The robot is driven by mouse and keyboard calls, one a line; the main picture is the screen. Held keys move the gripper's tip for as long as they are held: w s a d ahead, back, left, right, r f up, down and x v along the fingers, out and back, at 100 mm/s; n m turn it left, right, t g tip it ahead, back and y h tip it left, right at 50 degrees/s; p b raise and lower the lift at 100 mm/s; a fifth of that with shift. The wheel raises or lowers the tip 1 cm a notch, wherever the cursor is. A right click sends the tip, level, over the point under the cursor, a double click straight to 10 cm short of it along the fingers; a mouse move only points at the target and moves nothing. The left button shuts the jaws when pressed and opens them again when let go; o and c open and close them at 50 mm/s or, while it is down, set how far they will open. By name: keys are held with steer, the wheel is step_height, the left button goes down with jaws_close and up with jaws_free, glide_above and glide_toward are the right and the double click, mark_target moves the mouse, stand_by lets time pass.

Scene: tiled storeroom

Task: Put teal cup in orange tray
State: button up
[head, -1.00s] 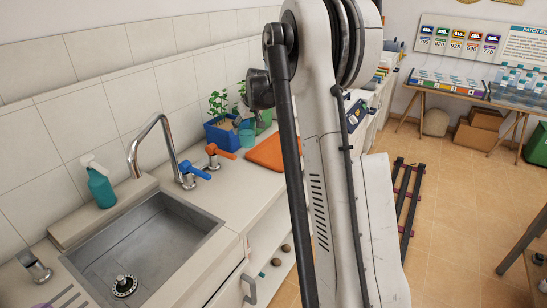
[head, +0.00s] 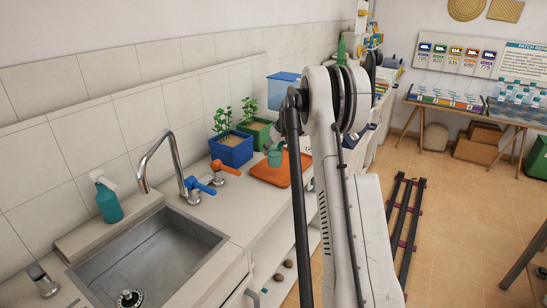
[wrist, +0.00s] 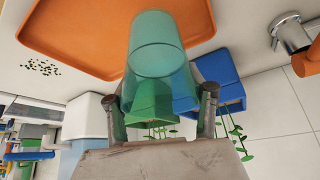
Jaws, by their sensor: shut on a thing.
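The teal cup (wrist: 157,45) is see-through and sits between the two fingers of my gripper (wrist: 161,95), which is shut on it. In the head view the cup (head: 275,157) shows over the orange tray (head: 268,174), and my arm hides most of the gripper. The tray lies flat on the counter, with its right part behind my arm. In the wrist view the orange tray (wrist: 70,38) spreads behind the cup. I cannot tell whether the cup touches it.
Blue (head: 231,150) and green (head: 256,131) planters with plants stand behind the tray. Dark seeds (wrist: 40,67) lie near the tray.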

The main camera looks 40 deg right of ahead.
mark_target(273, 157)
steer(key=shift+f, duration=2.05)
steer(key=shift+f, duration=0.25)
steer(key=o, duration=1.4)
steer(key=shift+r, duration=0.1)
steer(key=shift+r, duration=0.15)
